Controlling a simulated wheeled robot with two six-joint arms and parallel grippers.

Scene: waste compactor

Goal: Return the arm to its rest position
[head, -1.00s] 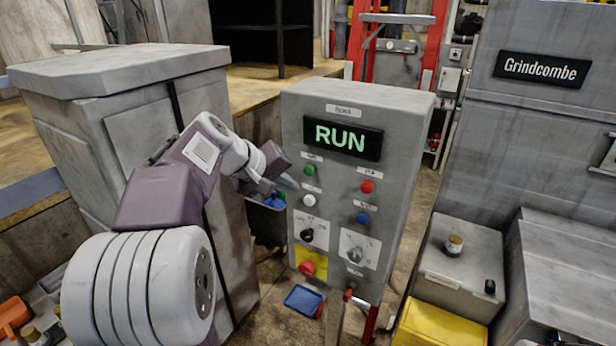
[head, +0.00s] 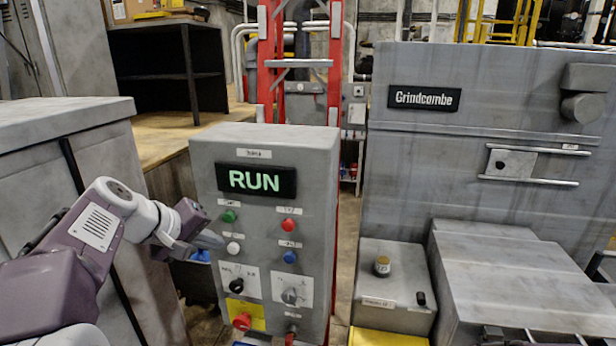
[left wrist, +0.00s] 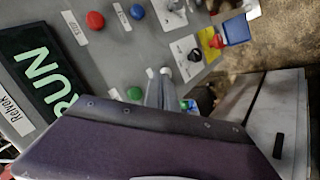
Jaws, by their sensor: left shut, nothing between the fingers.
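My left arm comes in from the left in the head view. Its gripper (head: 208,241) is shut and empty, just left of the grey control box (head: 265,145). The fingertips look close to the white button (head: 233,248); whether they touch it I cannot tell. The display (head: 256,181) reads RUN in green letters; it also shows in the left wrist view (left wrist: 38,75). The box carries a green button (head: 229,216), a red button (head: 288,225) and a blue button (head: 290,257). In the left wrist view the gripper (left wrist: 160,88) points toward the panel. My right gripper is not seen.
A grey cabinet (head: 60,125) stands left, close behind my left arm. The grey Grindcombe machine (head: 470,150) fills the right. A low grey box (head: 395,290) stands between the control box and the machine. A red ladder-like frame (head: 266,60) rises behind.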

